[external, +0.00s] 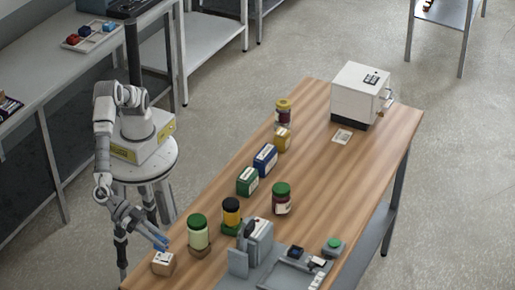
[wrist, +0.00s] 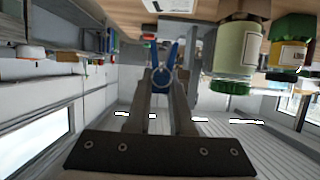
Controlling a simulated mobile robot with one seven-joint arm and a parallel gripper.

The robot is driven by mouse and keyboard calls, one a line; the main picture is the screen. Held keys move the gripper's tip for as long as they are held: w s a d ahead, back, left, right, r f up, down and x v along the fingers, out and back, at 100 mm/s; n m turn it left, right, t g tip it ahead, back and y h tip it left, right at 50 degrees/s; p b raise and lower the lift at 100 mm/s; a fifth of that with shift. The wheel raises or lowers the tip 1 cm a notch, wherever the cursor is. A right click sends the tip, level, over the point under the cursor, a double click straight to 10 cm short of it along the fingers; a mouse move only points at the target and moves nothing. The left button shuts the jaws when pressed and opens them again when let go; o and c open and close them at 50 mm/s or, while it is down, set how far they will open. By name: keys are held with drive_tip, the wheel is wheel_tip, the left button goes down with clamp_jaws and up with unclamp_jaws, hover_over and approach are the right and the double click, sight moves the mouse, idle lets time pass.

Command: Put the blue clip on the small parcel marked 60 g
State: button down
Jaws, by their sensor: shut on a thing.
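My gripper (external: 146,231) is shut on the blue clip (external: 160,241). In the wrist view the clip (wrist: 164,66) stands upright between the two fingertips (wrist: 161,88), its two blue prongs pointing away from my gripper. A small brown parcel (external: 164,269) with a white label on top sits at the near left corner of the table. The clip is close above the parcel; I cannot tell whether they touch. A white label (wrist: 168,5) shows at the top edge of the wrist view, apparently the parcel's. Its marking is too small to read.
On the wooden table (external: 335,180), a green-lidded jar (external: 198,233) stands just right of the parcel, with a black-lidded jar (external: 231,212) beyond. Green (external: 248,181) and blue (external: 265,159) boxes stand farther back. A grey scale-like machine (external: 259,240) stands at the front right.

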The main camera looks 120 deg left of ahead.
drive_tip(key=shift+f+b, duration=0.3)
drive_tip(key=shift+f, duration=1.7)
drive_tip(key=shift+f, duration=0.1)
drive_tip(key=c, duration=0.8)
unclamp_jaws()
drive_tip(key=v, duration=1.2)
drive_tip(key=shift+p, duration=0.4)
